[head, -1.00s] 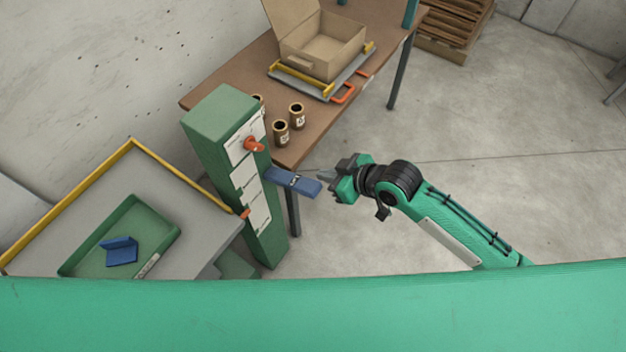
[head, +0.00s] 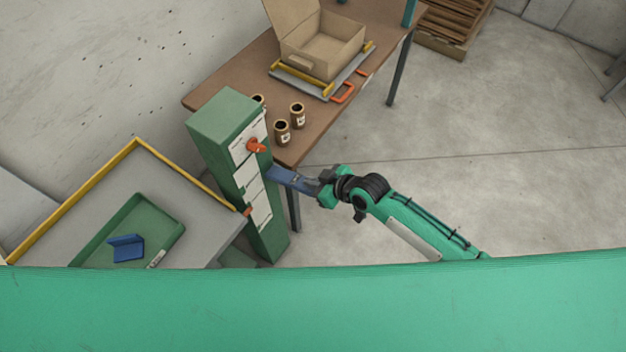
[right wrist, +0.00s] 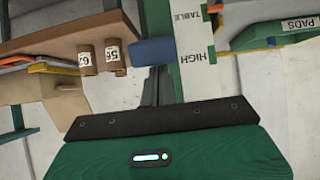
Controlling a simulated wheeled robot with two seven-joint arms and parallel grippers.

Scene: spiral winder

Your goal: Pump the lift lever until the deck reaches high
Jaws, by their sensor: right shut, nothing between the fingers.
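The blue lift lever (head: 286,177) sticks out to the right from the green lift column (head: 223,121). Its blue end also shows in the right wrist view (right wrist: 153,52), beside the column's scale marked TABLE and HIGH (right wrist: 195,45). My right gripper (head: 309,184) is shut and empty at the lever's outer end. Whether it touches the lever I cannot tell. The grey deck (head: 196,222) with a yellow rim is left of the column and carries a green tray (head: 168,240) with a blue part (head: 126,249). My left gripper is not in view.
A brown table (head: 230,78) behind the column holds brown canisters (head: 297,115) and an open cardboard box (head: 325,52). Orange pointers (head: 256,146) stick out of the column's face.

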